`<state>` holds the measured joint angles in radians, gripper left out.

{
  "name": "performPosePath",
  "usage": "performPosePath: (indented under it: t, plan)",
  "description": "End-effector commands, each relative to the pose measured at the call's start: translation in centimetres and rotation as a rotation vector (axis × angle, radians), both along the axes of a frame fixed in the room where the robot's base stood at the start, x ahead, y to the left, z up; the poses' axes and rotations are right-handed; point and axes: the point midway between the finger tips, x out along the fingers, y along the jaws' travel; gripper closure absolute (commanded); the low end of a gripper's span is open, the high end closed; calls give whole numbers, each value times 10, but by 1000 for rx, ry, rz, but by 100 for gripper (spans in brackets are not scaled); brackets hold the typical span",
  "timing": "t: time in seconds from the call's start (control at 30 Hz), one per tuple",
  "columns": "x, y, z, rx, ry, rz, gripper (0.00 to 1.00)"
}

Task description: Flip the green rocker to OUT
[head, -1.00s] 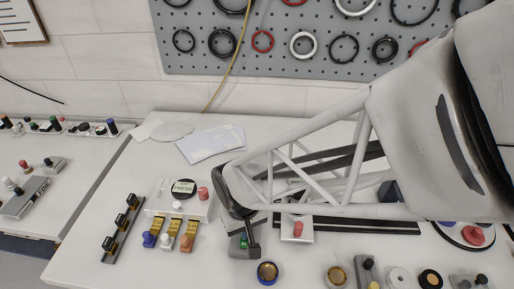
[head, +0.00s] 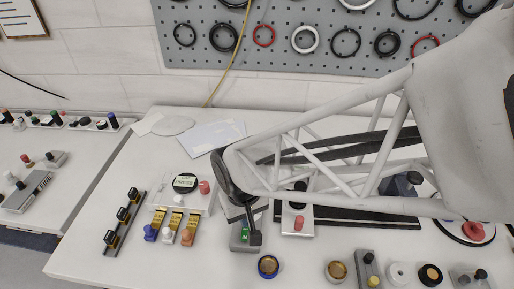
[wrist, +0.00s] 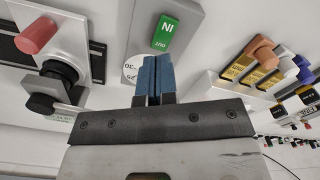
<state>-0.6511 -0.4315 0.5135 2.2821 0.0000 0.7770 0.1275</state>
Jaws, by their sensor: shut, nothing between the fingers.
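The green rocker (wrist: 165,33) sits on a grey plate (wrist: 190,14) in the wrist view. Its IN mark is at the far end and its OUT mark at the end nearer my fingers. My gripper (wrist: 153,60) is shut, with its blue fingertips together and empty, just short of the OUT end. I cannot tell whether they touch the rocker. In the head view the rocker (head: 244,236) shows as a small green patch left of my gripper (head: 255,239). Which way the rocker is tilted is not clear.
A plate with a red knob (wrist: 37,34) and a black knob stands beside the rocker's plate. On the other side are yellow-tagged levers with coloured knobs (head: 187,236). A round blue-rimmed button (head: 268,266) lies in front. A pegboard with rings (head: 330,35) stands behind.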

Motion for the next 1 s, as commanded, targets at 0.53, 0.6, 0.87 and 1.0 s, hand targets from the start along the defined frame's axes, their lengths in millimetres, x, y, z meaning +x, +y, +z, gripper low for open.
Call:
performPosePath:
  t: [0.53,0.6,0.87,1.0]
  plan:
    - [0,0,32,1,-2,0,100]
    - [0,0,35,1,-1,0,100]
    - [0,0,40,-1,1,0,100]
    - [0,0,40,-1,1,0,100]
